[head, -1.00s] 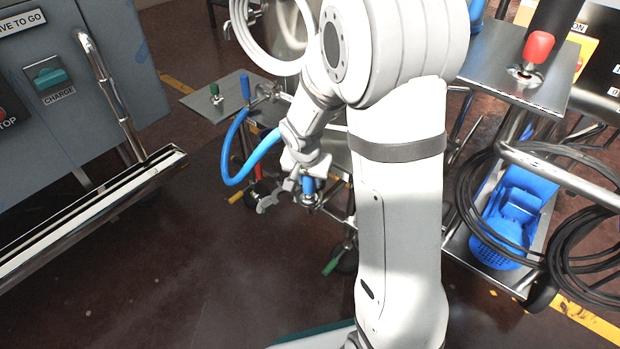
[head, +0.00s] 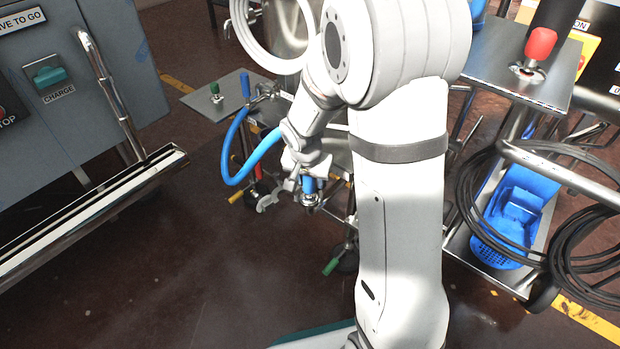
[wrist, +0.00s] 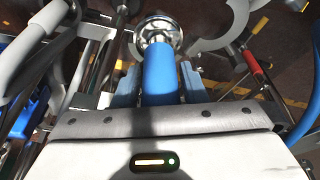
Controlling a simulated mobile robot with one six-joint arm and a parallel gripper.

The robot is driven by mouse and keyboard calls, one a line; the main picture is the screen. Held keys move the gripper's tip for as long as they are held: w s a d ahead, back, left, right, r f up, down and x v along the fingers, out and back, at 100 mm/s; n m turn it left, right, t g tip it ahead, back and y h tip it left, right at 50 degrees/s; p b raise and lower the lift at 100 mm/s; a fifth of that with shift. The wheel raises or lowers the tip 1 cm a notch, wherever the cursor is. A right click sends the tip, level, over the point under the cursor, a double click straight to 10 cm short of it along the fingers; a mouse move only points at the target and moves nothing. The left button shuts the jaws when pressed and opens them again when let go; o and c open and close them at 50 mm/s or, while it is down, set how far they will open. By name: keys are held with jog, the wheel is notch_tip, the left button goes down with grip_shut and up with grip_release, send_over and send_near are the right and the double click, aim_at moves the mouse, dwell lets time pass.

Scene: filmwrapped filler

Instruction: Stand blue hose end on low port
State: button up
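My gripper (head: 308,184) is shut around the blue hose end (wrist: 160,76), with one finger on each side of it in the wrist view. A shiny metal coupling (wrist: 157,33) sits at the tip of the hose end; it also shows below my gripper in the head view (head: 310,200). The hose end points downward there. The blue hose (head: 236,140) loops up on the left toward the trolley's small top plate. I cannot make out the low port clearly, nor whether the coupling touches it.
A grey hook-shaped clamp (head: 268,200) is close on the left of the coupling. The metal trolley frame with a green-handled valve (head: 331,266) stands around and below. A grey cabinet (head: 80,90) is at left, a cart with black cable coils (head: 470,195) at right. Floor in front is open.

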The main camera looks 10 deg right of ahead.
jog(key=o, duration=0.3)
jog(key=p+v, duration=0.3)
jog(key=v, duration=0.4)
jog(key=shift+s+r, duration=0.1)
jog(key=shift+r, duration=0.3)
